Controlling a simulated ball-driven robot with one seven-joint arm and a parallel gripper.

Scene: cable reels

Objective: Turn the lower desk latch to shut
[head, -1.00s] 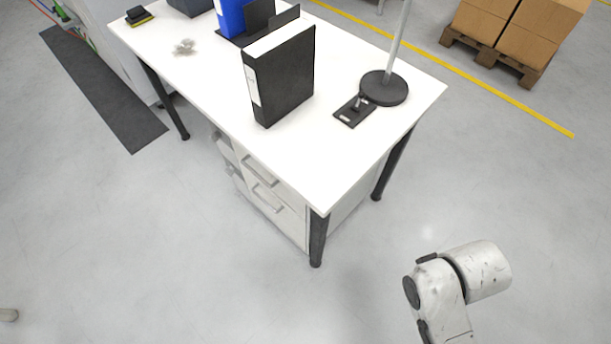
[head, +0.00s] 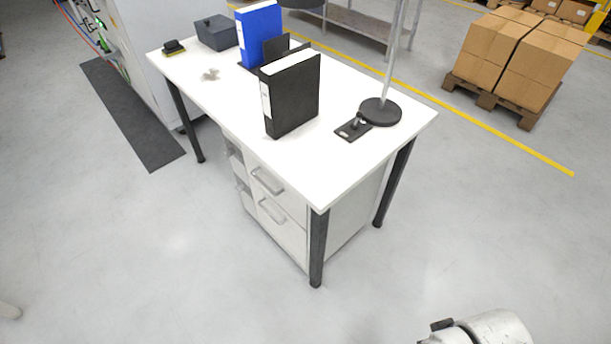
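The white desk (head: 225,105) stands in the middle of the head view. Under its top is a white drawer unit (head: 284,240) with an upper drawer handle (head: 267,181) and a lower drawer handle (head: 271,211). I cannot make out a latch on the drawer fronts. A small black plate with a raised knob or lever (head: 354,129) lies on the desktop beside the lamp base; I cannot tell whether it is a latch. Only a white link of my arm shows at the bottom right, well apart from the desk. My gripper is not in view.
A black binder (head: 292,95), a blue binder (head: 259,33), a dark box (head: 217,33) and a round lamp base (head: 381,111) stand on the desk. Dark legs (head: 318,250) hold it up. Boxes (head: 515,60) on a pallet are at back right. The front floor is clear.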

